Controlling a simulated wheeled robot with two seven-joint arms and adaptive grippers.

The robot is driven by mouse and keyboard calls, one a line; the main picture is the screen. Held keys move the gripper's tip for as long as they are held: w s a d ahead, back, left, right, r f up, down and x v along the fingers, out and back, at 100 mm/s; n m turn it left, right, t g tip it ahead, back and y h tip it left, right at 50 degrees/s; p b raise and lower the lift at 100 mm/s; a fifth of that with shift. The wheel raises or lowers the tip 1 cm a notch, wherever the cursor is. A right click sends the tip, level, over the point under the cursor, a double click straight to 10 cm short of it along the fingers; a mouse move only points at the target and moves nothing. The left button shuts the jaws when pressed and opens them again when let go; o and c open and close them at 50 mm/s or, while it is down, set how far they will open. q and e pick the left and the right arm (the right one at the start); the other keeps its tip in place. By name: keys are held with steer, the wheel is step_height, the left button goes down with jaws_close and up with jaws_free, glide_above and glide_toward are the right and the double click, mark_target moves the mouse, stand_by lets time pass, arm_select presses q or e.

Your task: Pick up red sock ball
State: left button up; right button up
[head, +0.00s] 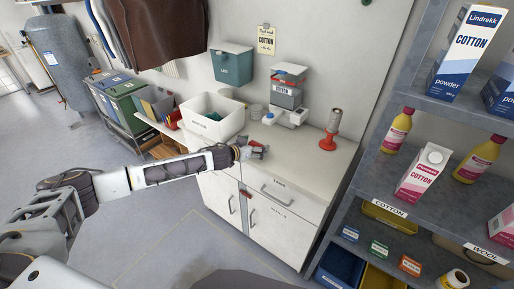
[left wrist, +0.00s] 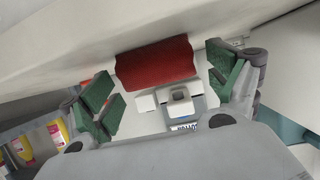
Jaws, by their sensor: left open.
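A red roll-shaped bundle, the red sock ball (left wrist: 155,63), shows in the left wrist view. It lies beyond and between the spread green finger pads of my left gripper. My left gripper (left wrist: 165,88) is open, with nothing between its pads that I can see touching them. In the head view my left gripper (head: 253,151) is over the front part of the white counter. The sock ball is mostly hidden there behind the gripper. My right gripper is in neither view.
The white counter (head: 300,165) carries a white bin (head: 212,118), a grey-and-white dispenser (head: 286,92) and a red-based stand (head: 328,142). A grey shelf (head: 375,180) with bottles and cartons stands at the right. Dark clothes (head: 160,30) hang above at the left.

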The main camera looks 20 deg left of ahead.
mark_target(256, 144)
arm_select(q)
steer(key=shift+w+d+f, duration=0.15)
steer(key=shift+w, duration=0.2)
steer(key=c, duration=1.1)
steer(key=shift+r, duration=0.35)
step_height(256, 144, up, 8)
steer(key=shift+r+p, duration=0.1)
steer(key=shift+p, duration=0.5)
steer(key=shift+r, duration=0.55)
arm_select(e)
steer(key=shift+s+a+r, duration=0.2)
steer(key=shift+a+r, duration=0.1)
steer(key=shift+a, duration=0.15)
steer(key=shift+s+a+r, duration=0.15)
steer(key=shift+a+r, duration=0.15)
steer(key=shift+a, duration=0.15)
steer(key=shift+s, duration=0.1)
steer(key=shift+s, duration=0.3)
